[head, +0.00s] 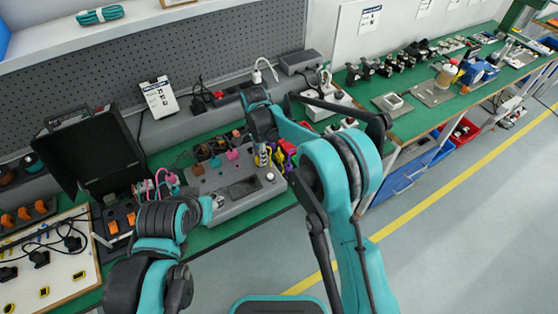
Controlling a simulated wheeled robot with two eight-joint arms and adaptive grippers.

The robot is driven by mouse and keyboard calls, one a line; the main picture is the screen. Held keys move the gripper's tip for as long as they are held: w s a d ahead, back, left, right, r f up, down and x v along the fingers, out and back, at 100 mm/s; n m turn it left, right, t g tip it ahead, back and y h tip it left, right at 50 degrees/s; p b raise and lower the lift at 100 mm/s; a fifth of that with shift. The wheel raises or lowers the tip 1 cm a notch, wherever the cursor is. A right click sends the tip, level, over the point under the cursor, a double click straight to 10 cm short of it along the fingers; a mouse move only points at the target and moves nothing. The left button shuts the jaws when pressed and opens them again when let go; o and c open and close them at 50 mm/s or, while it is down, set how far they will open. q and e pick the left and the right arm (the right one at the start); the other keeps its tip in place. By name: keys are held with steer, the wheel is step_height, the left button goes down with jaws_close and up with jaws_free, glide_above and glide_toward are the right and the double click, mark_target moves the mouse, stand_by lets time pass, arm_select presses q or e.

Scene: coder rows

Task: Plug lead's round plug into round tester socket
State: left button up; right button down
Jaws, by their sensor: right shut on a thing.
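A grey station (232,208) with a dark recess and several coloured plugs and sockets stands on the green bench. It looks like the tester, but I cannot make out which socket is round. My right gripper (263,158) points down at its right part, beside yellow and purple pieces (285,152). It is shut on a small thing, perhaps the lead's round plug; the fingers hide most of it. I cannot tell whether that thing touches a socket. My left arm ends near the station's left front edge, its gripper (212,203) small and partly hidden, its opening unclear.
A white board with black leads (45,265) lies at front left. A pegboard (150,85) closes the back. The bench runs on right with cameras and trays.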

steer(key=shift+f, duration=0.15)
steer(key=c, duration=1.2)
jaws_free()
steer(key=shift+o, duration=0.2)
step_height(320, 180, up, 12)
